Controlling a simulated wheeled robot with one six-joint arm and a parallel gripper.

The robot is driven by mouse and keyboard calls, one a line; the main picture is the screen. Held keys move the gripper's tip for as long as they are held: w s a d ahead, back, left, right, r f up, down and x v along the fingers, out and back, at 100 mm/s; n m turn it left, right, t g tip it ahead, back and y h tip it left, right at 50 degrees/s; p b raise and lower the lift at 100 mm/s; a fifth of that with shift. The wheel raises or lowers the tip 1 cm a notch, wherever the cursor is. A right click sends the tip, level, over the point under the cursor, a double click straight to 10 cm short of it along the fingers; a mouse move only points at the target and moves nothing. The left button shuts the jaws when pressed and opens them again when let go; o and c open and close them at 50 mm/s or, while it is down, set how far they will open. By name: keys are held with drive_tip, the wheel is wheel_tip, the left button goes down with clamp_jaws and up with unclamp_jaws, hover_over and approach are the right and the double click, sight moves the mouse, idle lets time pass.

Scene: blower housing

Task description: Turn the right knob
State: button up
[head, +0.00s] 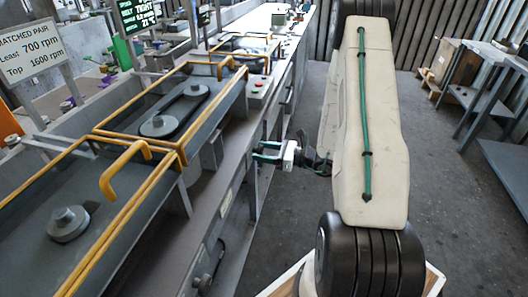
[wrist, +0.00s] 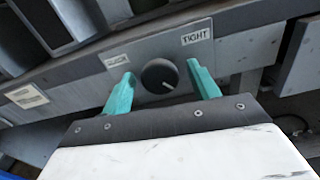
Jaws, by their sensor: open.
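In the wrist view, a dark round knob (wrist: 160,76) with a pale pointer line sits on a grey panel. The pointer slants toward the lower right. A TIGHT label (wrist: 197,36) is at its upper right and another label (wrist: 117,61), too blurred to read surely, is at its left. My gripper (wrist: 160,70) is open, with one teal finger on each side of the knob; I cannot tell whether either touches it. In the head view my gripper (head: 257,151) is at the bench front, and I cannot make out this knob there.
Yellow-railed guards (head: 150,180) cover the bench top, with a belt and pulleys (head: 175,110) under one. A screen (head: 138,12) reads TIGHT. Another knob (head: 203,283) is lower on the front.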

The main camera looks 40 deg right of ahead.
drive_tip(key=c, duration=1)
drive_tip(key=shift+o, duration=0.2)
drive_tip(key=shift+n, duration=0.7)
drive_tip(key=o, duration=1)
drive_tip(key=shift+c, duration=0.2)
